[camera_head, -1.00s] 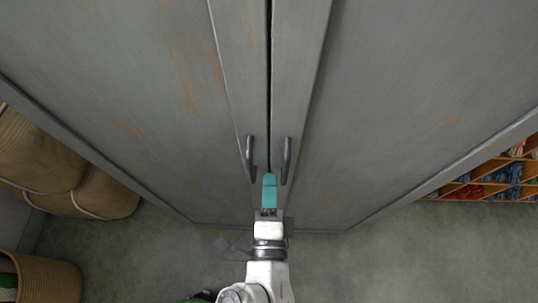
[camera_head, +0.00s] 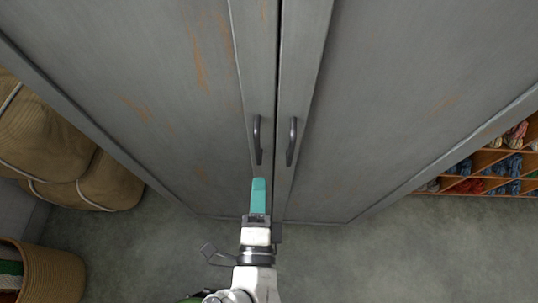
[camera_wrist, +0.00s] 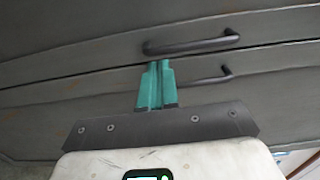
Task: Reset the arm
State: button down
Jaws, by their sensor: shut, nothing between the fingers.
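My gripper (camera_head: 259,183) has teal fingers and is shut with nothing between them. In the head view it sits just below and in front of the two dark door handles, the left handle (camera_head: 257,139) and the right handle (camera_head: 292,142). The fingers look apart from both handles. The wrist view shows the closed teal fingers (camera_wrist: 156,66) pointing at the cabinet doors, with one handle (camera_wrist: 190,46) just beyond the tips and the other handle (camera_wrist: 210,77) to their right.
A grey metal cabinet (camera_head: 400,80) with closed doors fills the space ahead. Tied brown bundles (camera_head: 60,150) and a woven basket (camera_head: 55,275) stand at left. A wooden rack (camera_head: 480,172) of coloured skeins is at right. Grey floor (camera_head: 400,260) is clear at lower right.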

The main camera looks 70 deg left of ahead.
jog(key=s+d+b, duration=0.1)
jog(key=s, duration=0.6)
jog(key=shift+s+d, duration=0.15)
jog(key=shift+d, duration=0.15)
jog(key=w+d+f+n+h, duration=0.25)
jog(key=w+d+f, duration=0.2)
jog(key=d, duration=0.25)
jog(key=w+d+f+n+g+h, duration=0.1)
jog(key=w+d+f+h, duration=0.25)
jog(key=w+d, duration=0.35)
jog(key=w+d+f+n+h, duration=0.2)
jog(key=w+d+f+h, duration=0.2)
jog(key=d, duration=0.4)
jog(key=s+d+m+g+h, duration=0.1)
jog(key=s+d+g+h, duration=0.1)
jog(key=d, duration=1)
jog(key=s+d+m+g+h, duration=0.1)
jog(key=d+h, duration=0.4)
jog(key=d, duration=0.7)
jog(key=shift+s+d+f+g, duration=0.3)
jog(key=shift+s+f+g, duration=0.15)
jog(key=shift+s+g, duration=0.3)
